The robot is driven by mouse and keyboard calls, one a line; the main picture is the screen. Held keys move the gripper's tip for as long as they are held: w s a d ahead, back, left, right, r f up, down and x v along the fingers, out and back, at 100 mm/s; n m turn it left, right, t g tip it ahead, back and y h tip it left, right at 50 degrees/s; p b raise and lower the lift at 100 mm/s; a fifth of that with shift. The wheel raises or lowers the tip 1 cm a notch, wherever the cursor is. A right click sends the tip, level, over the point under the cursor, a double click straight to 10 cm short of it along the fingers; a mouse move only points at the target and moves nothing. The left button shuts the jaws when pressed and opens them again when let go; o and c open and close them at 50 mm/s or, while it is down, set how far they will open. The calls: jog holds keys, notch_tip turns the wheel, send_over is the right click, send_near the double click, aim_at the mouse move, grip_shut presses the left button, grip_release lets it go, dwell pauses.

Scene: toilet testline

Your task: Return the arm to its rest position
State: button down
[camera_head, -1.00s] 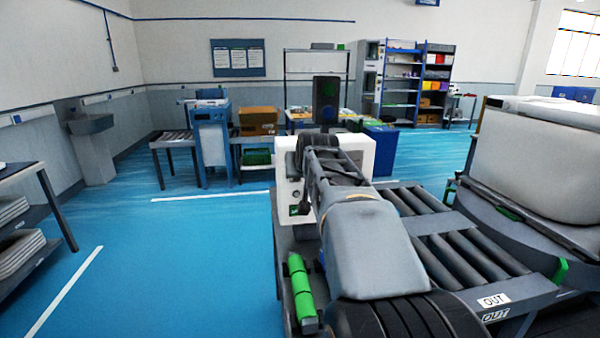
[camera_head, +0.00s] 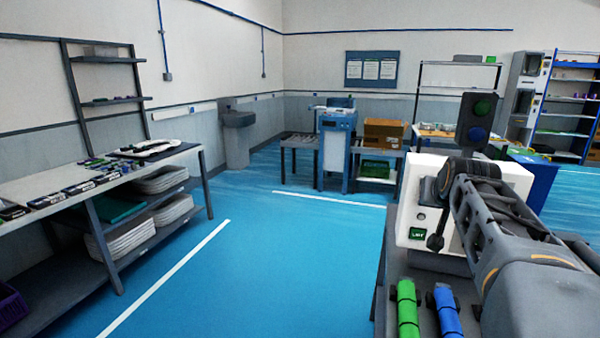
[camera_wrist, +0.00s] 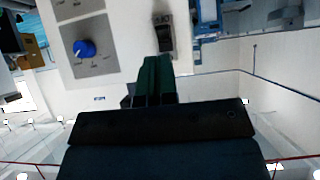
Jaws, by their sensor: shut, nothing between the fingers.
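My arm (camera_head: 510,240) reaches from the lower right of the head view toward a white box-shaped machine (camera_head: 411,202). The far end of my arm overlaps that machine in the picture, and my gripper cannot be made out there. In the wrist view my gripper (camera_wrist: 156,62) shows as two dark green fingers side by side, shut with nothing between them. Beyond them is a white panel (camera_wrist: 112,22) with a blue knob (camera_wrist: 84,48) and a black switch (camera_wrist: 164,36). I cannot tell whether the fingertips touch the panel.
A green roll (camera_head: 407,310) and a blue roll (camera_head: 447,312) lie on the grey bench beside my arm. A dark panel with green and blue discs (camera_head: 477,121) stands behind the machine. A workbench (camera_head: 180,160) runs along the left. The blue floor between is clear.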

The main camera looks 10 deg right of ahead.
jog(key=s+a+f+g+y+p, duration=0.1)
jog(key=s+a+f+g+p, duration=0.15)
jog(key=f, duration=0.45)
jog(key=s+a+f+n+g+y+p, duration=0.1)
jog(key=s+a+f+n+g+p, duration=0.1)
jog(key=s+a+p, duration=0.2)
jog(key=s+a+f+n+g+y+p, duration=0.1)
jog(key=s+a+f+n+y+p, duration=0.1)
jog(key=s+a, duration=0.7)
jog(key=a+n+p, duration=0.1)
jog(key=a+p, duration=0.1)
jog(key=a, duration=0.3)
jog(key=shift+s+f+g+y+p, duration=0.2)
jog(key=shift+s+g+y+p, duration=0.1)
jog(key=shift+s+g+p, duration=0.1)
